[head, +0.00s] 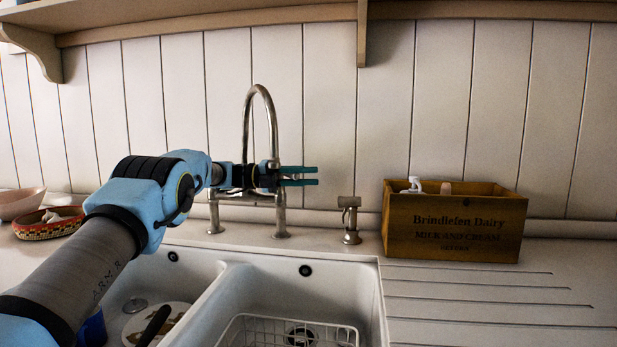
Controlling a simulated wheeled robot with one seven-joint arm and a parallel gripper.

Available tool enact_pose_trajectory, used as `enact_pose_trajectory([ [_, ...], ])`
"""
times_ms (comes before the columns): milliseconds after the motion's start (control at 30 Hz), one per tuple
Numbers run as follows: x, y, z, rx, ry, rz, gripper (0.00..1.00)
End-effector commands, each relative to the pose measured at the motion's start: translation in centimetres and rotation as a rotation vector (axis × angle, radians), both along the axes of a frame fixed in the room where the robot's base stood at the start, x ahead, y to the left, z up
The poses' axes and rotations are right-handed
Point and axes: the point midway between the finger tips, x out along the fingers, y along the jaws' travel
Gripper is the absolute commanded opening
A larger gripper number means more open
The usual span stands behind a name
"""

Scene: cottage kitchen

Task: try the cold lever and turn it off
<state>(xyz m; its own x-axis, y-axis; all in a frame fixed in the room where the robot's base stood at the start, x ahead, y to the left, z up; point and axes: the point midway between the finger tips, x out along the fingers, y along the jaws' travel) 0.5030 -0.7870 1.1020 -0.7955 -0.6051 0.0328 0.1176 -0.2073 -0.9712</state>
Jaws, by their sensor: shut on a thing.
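A brushed metal bridge tap (271,118) with a tall curved spout stands behind the double sink, against the panelled wall. My gripper (315,175) is at the tap's right side, its two teal fingers pointing right, one above the other. It is shut on the cold lever, which is mostly hidden by the fingers and the wrist, so I cannot tell its angle. The lower end of the spout is hidden behind my gripper. I see no water stream in the basins.
A wooden dairy crate (455,246) with a spray bottle (413,184) stands right of a short metal fitting (350,215). The right basin holds a white wire rack (290,322). A dark-handled pan (156,325) lies in the left basin. Bowls (20,203) stand at left. The drainboard (480,300) is clear.

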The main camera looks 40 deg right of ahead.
Motion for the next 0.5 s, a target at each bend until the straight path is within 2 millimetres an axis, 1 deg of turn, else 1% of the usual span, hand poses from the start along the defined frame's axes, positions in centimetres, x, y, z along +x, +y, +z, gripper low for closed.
enact_pose_trajectory([
  [400,0.06,0.06,0.13,-0.003,-0.001,-0.004,0.00],
  [433,0.06,0.06,0.13,-0.003,-0.001,-0.004,0.29],
  [500,0.05,0.05,0.13,-0.003,-0.001,-0.004,0.37],
])
